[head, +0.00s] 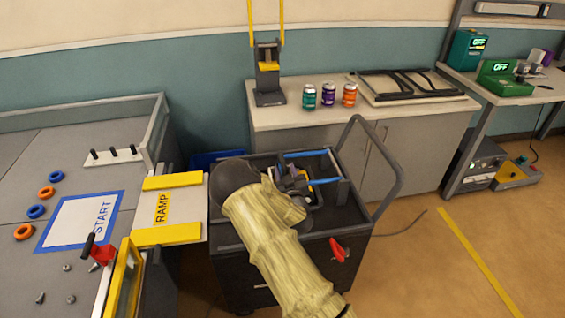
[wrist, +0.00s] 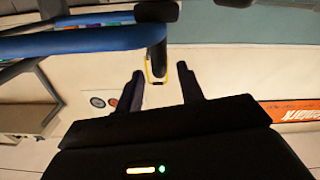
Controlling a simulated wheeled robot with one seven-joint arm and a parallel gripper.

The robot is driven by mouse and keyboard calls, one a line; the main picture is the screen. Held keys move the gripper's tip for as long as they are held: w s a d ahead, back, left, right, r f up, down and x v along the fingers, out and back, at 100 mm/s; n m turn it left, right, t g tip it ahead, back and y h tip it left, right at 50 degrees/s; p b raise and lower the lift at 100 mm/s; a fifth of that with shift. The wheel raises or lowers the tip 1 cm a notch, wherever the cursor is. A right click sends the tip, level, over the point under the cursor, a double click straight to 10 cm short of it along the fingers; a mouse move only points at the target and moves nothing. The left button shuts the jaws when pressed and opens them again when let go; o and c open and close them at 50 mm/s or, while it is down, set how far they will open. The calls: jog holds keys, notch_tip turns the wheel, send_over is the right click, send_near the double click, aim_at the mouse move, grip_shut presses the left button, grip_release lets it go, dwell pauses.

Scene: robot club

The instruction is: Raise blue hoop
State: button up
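Two blue bars (head: 306,153) show on a dark device in the black cart in the head view; they look like sides of one blue frame, but I cannot tell whether they form the hoop. A blue bar (wrist: 85,42) crosses the upper left of the wrist view, meeting a dark upright piece. My gripper (wrist: 160,72) is open, its two fingers apart and that dark piece, with a yellow edge, beyond and between the tips. I see no contact. My arm hides part of the device in the head view. Small blue rings (head: 37,211) lie on the grey field at left.
The black cart (head: 230,245) has a grey push handle (head: 390,165) at right and a red lever (head: 340,250) in front. A ramp (head: 162,209) adjoins its left side. A counter (head: 275,116) with several cans stands behind. Floor at right is mostly clear.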

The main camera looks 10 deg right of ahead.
aim_at(284, 165)
jog(key=shift+w, duration=2.65)
grip_shut()
